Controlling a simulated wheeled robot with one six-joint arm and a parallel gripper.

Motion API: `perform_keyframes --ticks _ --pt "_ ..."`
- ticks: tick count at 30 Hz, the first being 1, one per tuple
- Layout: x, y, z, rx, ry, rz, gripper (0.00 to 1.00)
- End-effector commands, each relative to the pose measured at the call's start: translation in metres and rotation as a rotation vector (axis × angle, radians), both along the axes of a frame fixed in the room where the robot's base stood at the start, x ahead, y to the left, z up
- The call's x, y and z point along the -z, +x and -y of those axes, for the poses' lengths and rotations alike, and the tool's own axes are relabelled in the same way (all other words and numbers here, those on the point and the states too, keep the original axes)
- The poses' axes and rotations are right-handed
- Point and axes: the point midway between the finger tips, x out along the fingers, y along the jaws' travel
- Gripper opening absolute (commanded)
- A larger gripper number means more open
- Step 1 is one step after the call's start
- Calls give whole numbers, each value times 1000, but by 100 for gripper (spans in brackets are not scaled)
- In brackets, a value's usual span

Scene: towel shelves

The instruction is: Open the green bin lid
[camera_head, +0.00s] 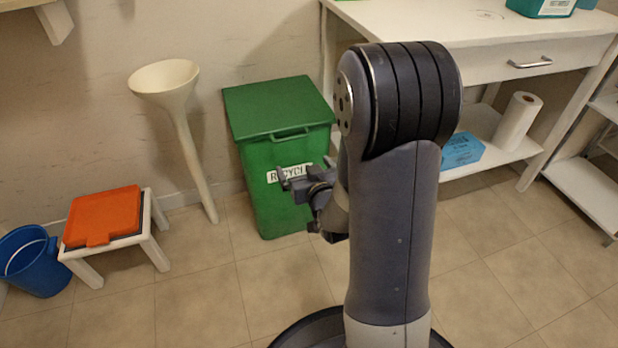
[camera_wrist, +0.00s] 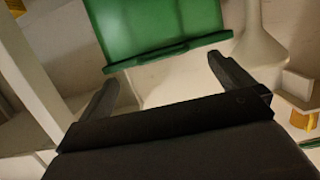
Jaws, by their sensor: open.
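The green bin (camera_head: 280,180) stands on the floor against the wall, with a "RECYCLE" label on its front partly hidden by my gripper. Its green lid (camera_head: 275,105) is shut and has a handle (camera_head: 290,134) along the front edge. My gripper (camera_head: 285,185) is in front of the bin, below the lid's handle; I cannot tell how far apart they are. In the wrist view, my gripper's two fingers (camera_wrist: 165,85) are spread and empty.
A white table (camera_head: 480,25) with a drawer and lower shelf stands to the right of the bin. A cream funnel-shaped stand (camera_head: 170,90) leans left of it. A white stool (camera_head: 150,235) with an orange lid (camera_head: 103,215) and a blue bucket (camera_head: 32,262) are farther left.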

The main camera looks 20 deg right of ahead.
Motion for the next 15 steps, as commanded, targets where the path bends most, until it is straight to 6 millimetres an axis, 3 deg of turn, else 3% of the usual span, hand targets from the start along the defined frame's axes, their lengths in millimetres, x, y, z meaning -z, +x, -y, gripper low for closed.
perform_keyframes --ticks 15 --pt "0 -27 0 0 0 0 100"
